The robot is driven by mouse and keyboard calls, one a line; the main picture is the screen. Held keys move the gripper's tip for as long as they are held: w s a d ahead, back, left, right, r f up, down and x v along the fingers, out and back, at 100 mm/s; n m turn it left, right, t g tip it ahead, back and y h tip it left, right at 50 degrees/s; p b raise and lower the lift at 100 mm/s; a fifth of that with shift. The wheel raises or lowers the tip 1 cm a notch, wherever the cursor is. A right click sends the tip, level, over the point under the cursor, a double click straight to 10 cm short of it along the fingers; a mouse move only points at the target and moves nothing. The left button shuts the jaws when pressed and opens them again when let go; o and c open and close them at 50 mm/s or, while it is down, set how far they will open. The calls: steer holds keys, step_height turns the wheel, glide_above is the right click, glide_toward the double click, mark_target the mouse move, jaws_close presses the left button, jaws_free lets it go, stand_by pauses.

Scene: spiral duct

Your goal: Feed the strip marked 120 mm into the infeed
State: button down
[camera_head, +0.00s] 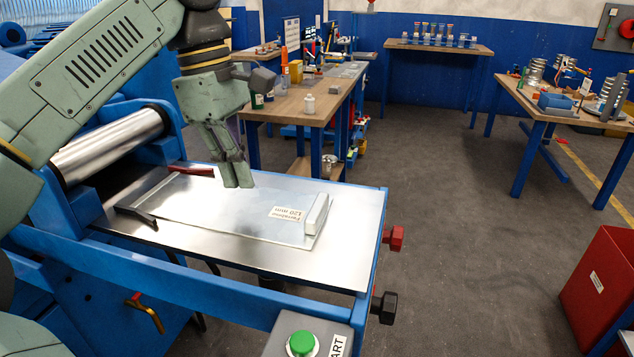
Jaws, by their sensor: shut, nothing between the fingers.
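The metal strip (220,216) lies flat on the infeed table (345,256). Its label (288,213) reads 120 mm and appears upside down. A pale block (317,214) sits at the strip's right end. The strip's left end lies towards the silver roller (108,146) of the blue machine; I cannot tell whether it reaches the roller. Dark red (191,170) and black (137,216) guide pieces stand near the strip's left part. My gripper (238,184) points down over the strip, shut and empty. I cannot tell whether its tips touch the strip.
A green button (302,343) on a grey box marked START is at the front. Red (396,238) and black (384,307) knobs project from the table's right edge. A red bin (603,280) stands at right. Workbenches with tools (310,105) stand behind. The floor between is clear.

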mark_target(319, 209)
steer(key=s+d, duration=0.1)
steer(key=d, duration=0.2)
steer(key=s+d+p, duration=0.1)
steer(key=d, duration=0.3)
steer(key=s+d+p, duration=0.1)
steer(key=s+d, duration=0.1)
steer(key=d, duration=0.2)
steer(key=shift+w+f+p, duration=0.1)
steer(key=shift+f+p, duration=0.2)
steer(key=shift+p, duration=0.05)
steer(key=shift+f+b, duration=0.45)
steer(key=shift+f, duration=0.05)
